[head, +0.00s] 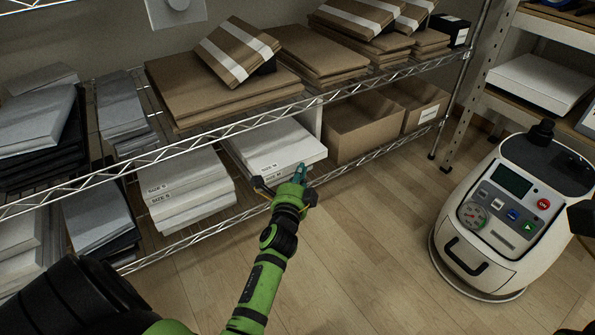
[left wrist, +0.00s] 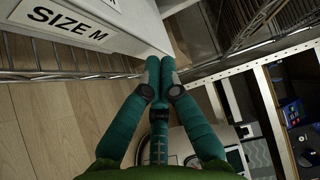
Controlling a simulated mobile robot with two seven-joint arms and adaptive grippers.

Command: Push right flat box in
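The right flat box (head: 268,143) is white and lies on the lower wire shelf, on top of another white box, with its front by the shelf's front edge. A white box face labelled SIZE M (left wrist: 115,33) fills the top left of the left wrist view. My left gripper (head: 301,170) is at the right part of the box front. Its green fingers are together with nothing between them, and the fingertips (left wrist: 160,62) are close to the box's lower edge. I cannot tell whether they touch it.
A stack of white flat boxes (head: 188,182) stands to the left on the same shelf. An open brown carton (head: 362,128) stands to the right. The upper shelf rail (head: 235,126) runs above. A white wheeled machine (head: 505,215) stands at the right; the wooden floor is clear.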

